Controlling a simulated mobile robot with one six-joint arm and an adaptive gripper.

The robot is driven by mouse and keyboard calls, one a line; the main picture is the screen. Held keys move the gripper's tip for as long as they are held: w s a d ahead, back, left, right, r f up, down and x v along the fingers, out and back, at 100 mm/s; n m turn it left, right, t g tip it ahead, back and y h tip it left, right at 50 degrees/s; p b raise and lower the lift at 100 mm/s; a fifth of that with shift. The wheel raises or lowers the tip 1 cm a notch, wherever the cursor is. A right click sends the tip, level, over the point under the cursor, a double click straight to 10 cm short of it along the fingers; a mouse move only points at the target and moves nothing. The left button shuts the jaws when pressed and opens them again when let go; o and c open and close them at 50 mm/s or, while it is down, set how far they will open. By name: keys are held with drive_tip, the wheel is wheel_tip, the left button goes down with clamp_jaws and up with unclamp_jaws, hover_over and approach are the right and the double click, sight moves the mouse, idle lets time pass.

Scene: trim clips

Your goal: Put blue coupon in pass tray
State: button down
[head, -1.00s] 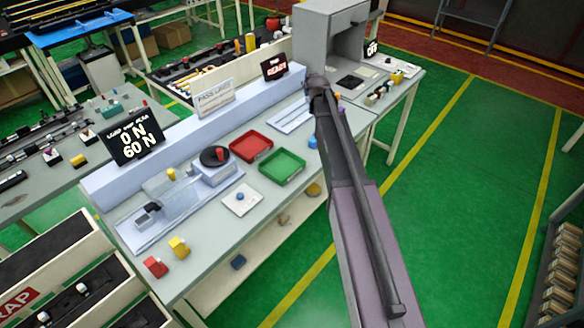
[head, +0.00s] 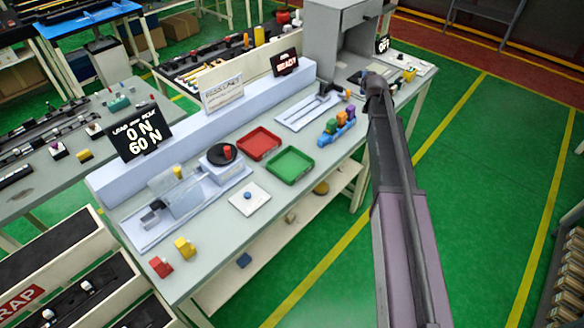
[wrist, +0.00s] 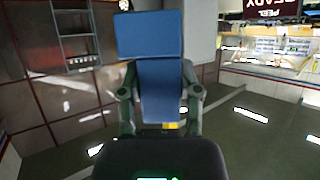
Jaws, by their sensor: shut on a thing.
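In the wrist view my gripper (wrist: 158,100) is shut on the blue coupon (wrist: 152,65), a flat blue piece with a wider upper part, standing up between the two fingers. The coupon touches nothing else that I can see. In the head view my arm reaches up at the right of the bench, and it hides the gripper and coupon. The green tray (head: 290,181), which looks like the pass tray, lies on the bench left of my arm and appears empty. A red tray (head: 260,157) lies beside it, also empty.
A white pad with a blue button (head: 248,195) and a test fixture (head: 222,170) are left of the trays. A grey booth (head: 335,40) stands at the back.

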drive_tip(key=shift+s+a, duration=0.1)
drive_tip(key=shift+a, duration=0.2)
drive_tip(key=s+a+f+n+g+y+b, duration=0.1)
drive_tip(key=s+a+f+n+y+b, duration=0.2)
drive_tip(key=s+a+f+b, duration=0.3)
drive_tip(key=s+a+f+n+g+y+b, duration=0.2)
drive_tip(key=s+a+f+b, duration=0.5)
drive_tip(key=s, duration=0.9)
drive_tip(key=s+a+f+n+g+y+b, duration=0.2)
drive_tip(key=s+a+f+n+y+b, duration=0.3)
drive_tip(key=s, duration=0.6)
drive_tip(key=a+f+b, duration=0.2)
drive_tip(key=a, duration=0.1)
drive_tip(key=shift+a+n, duration=0.3)
drive_tip(key=shift+a, duration=0.1)
drive_tip(key=shift+w, duration=0.15)
drive_tip(key=b, duration=0.1)
hover_over(290, 168)
drive_tip(key=s, duration=0.1)
drive_tip(key=shift+s+d+f, duration=0.15)
drive_tip(key=shift+s+f, duration=0.05)
drive_tip(key=shift+f, duration=0.45)
drive_tip(key=shift+w+a+b, duration=0.2)
drive_tip(key=shift+w+b, duration=0.1)
drive_tip(key=shift+w, duration=0.3)
wheel_tip(290, 168, down, 4)
drive_tip(key=b, duration=0.3)
drive_tip(key=shift+r, duration=0.15)
